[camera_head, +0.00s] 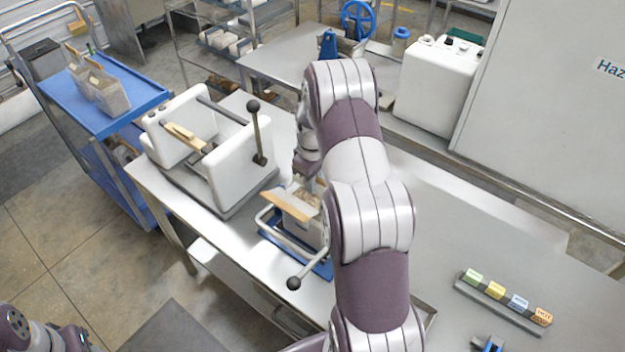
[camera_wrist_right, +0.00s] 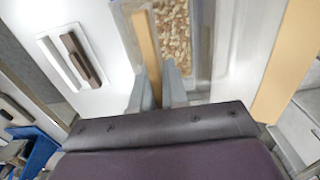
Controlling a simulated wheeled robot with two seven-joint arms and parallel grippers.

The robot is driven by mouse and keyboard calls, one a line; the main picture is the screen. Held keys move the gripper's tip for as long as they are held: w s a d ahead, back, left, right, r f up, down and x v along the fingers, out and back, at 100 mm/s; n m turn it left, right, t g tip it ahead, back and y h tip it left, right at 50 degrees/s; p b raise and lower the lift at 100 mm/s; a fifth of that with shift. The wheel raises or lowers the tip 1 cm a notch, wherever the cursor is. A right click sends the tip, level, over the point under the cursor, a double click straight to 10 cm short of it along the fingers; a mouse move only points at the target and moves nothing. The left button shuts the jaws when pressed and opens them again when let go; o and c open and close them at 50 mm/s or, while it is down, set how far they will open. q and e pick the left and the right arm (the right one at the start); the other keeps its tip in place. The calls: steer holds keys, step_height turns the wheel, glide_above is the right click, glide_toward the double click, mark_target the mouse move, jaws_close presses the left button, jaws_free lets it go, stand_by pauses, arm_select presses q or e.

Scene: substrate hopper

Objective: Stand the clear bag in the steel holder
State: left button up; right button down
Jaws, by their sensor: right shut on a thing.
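The clear bag (camera_head: 304,228) stands roughly upright at the blue-based steel frame, with a tan strip (camera_head: 285,205) along its top and brown grains showing in its mouth. The grains (camera_wrist_right: 172,30) and a tan strip (camera_wrist_right: 145,45) also show in the right wrist view. My right gripper (camera_wrist_right: 158,88) is shut on the bag's tan edge; in the head view my own arm mostly hides it. The steel holder seems to be the bent tube frame (camera_head: 268,221) around the bag; I cannot tell whether the bag's bottom rests in it. My left gripper is out of view.
A white machine (camera_head: 240,165) with a black-knobbed lever stands left of the bag. A black-knobbed handle (camera_head: 293,283) sticks out in front. Coloured blocks (camera_head: 518,301) sit on a rail at right. A blue cart (camera_head: 125,113) holds other bags. The steel table right of my arm is mostly clear.

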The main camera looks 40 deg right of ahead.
steer(key=shift+f+b, duration=0.4)
steer(key=shift+f, duration=0.05)
stand_by(0.6)
steer(key=c, duration=1.1)
jaws_free()
steer(key=shift+s+a, duration=0.1)
steer(key=shift+s, duration=0.05)
step_height(320, 180, up, 8)
steer(key=b, duration=0.3)
step_height(320, 180, up, 5)
steer(key=p, duration=0.3)
steer(key=shift+p, duration=0.3)
steer(key=shift+f, duration=0.1)
